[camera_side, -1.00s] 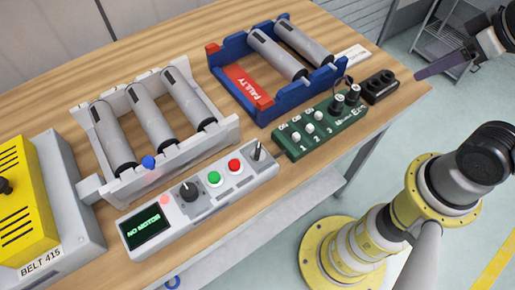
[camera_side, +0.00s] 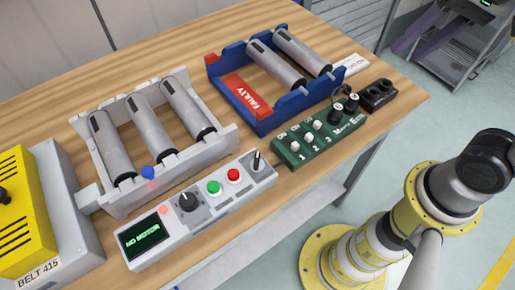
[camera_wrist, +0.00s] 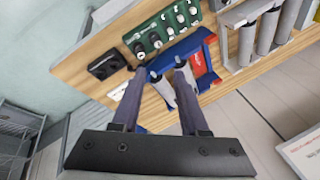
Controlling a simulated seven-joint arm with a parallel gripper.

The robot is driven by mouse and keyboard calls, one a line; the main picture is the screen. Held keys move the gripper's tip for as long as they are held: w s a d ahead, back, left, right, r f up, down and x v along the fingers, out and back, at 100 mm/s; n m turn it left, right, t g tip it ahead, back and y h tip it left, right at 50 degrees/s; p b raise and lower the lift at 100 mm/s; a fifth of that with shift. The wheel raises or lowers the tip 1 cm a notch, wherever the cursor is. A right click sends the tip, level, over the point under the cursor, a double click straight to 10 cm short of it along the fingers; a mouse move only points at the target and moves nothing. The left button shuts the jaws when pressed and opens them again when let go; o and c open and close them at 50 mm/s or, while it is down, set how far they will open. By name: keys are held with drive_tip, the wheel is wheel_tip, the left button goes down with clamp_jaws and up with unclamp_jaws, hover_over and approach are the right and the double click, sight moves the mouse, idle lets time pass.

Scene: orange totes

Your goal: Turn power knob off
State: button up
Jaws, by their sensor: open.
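I cannot tell which knob is the power knob. A grey control panel (camera_side: 200,208) has a black knob (camera_side: 187,202), green and red buttons, a small lever and a screen reading "NO MOTOR". A green box (camera_side: 318,134) carries several white and black knobs (camera_side: 351,103); it also shows in the wrist view (camera_wrist: 155,38). The yellow box (camera_side: 22,215) has a black knob (camera_side: 4,195) at the left picture edge. My gripper (camera_side: 408,52) is at the upper right, beyond the table's right end. In the wrist view my gripper (camera_wrist: 160,72) has its fingers apart and empty.
A blue tray (camera_side: 290,115) marked "FAULTY" holds two rollers. A white rack (camera_side: 160,180) holds three rollers. A black two-hole block (camera_side: 377,95) sits near the table's right end. Bare wood (camera_side: 60,100) shows at the back left.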

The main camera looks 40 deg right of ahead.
drive_tip(key=w+a+r+m+g+y, duration=0.1)
drive_tip(key=w+a+r+m+g, duration=0.15)
drive_tip(key=w+a, duration=0.35)
drive_tip(key=g, duration=0.5)
hover_over(257, 158)
drive_tip(key=w+d, duration=0.4)
wheel_tip(257, 158, down, 11)
drive_tip(key=x, duration=1.3)
drive_tip(key=shift+a, duration=0.25)
clamp_jaws()
